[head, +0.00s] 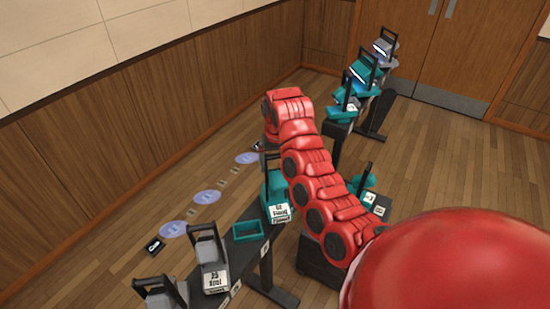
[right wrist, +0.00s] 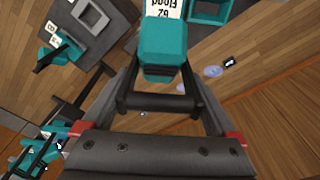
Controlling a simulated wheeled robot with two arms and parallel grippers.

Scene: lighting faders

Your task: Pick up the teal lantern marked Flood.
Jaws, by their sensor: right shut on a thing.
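The teal lantern marked Flood (head: 278,192) is at the far end of the near dark bench in the head view, upright, with a white label reading 62 Flood. In the right wrist view the lantern (right wrist: 164,42) is straight ahead, its dark handle towards me. My right gripper (right wrist: 160,100) is shut on this handle. In the head view my red right arm hides most of the gripper and part of the lantern. I cannot tell whether the lantern's base touches the bench. My left gripper is not in view.
An empty teal tray (head: 250,230) is beside the lantern on the near bench (head: 262,250). Grey lanterns (head: 208,250) stand nearer. Other teal lanterns (head: 365,70) and grey ones stand on dark stands at the back right. Pale blue discs (head: 207,196) lie on the wooden floor left.

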